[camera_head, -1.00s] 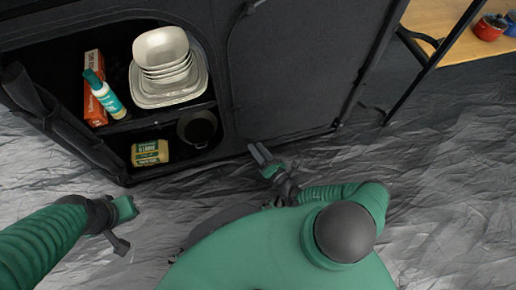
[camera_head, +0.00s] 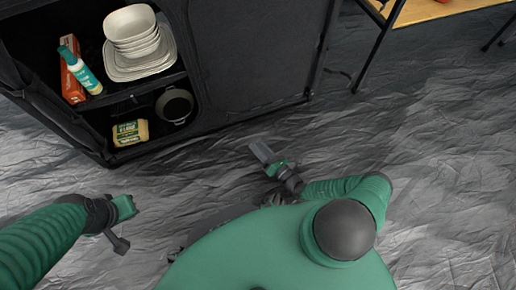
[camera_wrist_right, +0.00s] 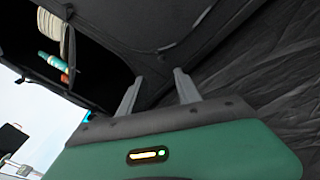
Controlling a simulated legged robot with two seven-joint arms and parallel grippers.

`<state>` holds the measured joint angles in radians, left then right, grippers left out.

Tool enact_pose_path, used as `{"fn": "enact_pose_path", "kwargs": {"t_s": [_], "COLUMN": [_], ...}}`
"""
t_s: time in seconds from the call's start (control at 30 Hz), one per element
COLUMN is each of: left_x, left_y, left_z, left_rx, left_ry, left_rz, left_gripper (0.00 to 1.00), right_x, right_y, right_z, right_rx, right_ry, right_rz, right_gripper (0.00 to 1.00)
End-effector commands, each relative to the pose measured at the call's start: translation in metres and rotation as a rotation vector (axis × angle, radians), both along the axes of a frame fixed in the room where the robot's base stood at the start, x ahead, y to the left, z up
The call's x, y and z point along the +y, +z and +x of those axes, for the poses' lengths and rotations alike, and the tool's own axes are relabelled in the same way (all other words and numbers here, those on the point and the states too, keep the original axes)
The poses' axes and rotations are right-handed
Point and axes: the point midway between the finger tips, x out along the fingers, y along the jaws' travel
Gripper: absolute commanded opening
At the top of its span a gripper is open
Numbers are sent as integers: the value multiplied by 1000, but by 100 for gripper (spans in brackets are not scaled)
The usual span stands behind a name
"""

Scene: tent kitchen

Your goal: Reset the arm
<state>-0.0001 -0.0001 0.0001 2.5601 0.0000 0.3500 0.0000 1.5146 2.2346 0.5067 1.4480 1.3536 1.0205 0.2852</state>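My right gripper (camera_head: 260,151) is at the centre of the head view, over the grey ground sheet and in front of the black cabinet (camera_head: 258,60). In the right wrist view its two fingers (camera_wrist_right: 155,78) stand apart with nothing between them. My left gripper (camera_head: 120,226) is at the lower left of the head view, over the ground sheet. It appears to hold nothing, but its finger spacing is unclear.
The open cabinet holds stacked white dishes (camera_head: 135,30), a teal-and-white bottle (camera_head: 82,70), a red box (camera_head: 72,88), a yellow package (camera_head: 130,132) and a dark pot (camera_head: 175,105). A wooden table (camera_head: 440,10) is at top right. The ground sheet (camera_head: 440,150) at right is clear.

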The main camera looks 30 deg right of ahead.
Motion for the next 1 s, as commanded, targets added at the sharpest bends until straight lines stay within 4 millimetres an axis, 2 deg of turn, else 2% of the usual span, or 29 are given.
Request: {"fn": "enact_pose_path", "kwargs": {"t_s": [0.3, 0.37, 0.43, 0.57, 0.6, 0.7, 0.83, 0.97, 1.0], "left_x": [0, 0, 0, 0, 0, 0, 0, 0, 0], "left_y": [1, 3, 9, 28, 35, 49, 67, 86, 91], "left_z": [0, 0, 0, 0, 0, 0, 0, 0, 0], "left_rx": [0, 0, 0, 0, 0, 0, 0, 0, 0], "left_ry": [0, 0, 0, 0, 0, 0, 0, 0, 0], "left_rz": [0, 0, 0, 0, 0, 0, 0, 0, 0], "left_gripper": [0, 0, 0, 0, 0, 0, 0, 0, 0], "right_x": [0, 2, 13, 52, 65, 84, 83, 66, 61], "right_y": [1, 6, 20, 64, 78, 111, 157, 213, 233], "right_z": [0, 0, -2, -23, -34, -67, -105, -125, -128], "right_rx": [-1, -2, -6, -28, -41, -85, -172, -300, -351], "right_ry": [1, 29, 125, 500, 643, 986, 1390, 1735, 1828], "right_rz": [-2, -21, -85, -335, -435, -687, -1026, -1383, -1496], "right_gripper": [40, 40, 40, 40, 40, 40, 40, 40, 40]}}
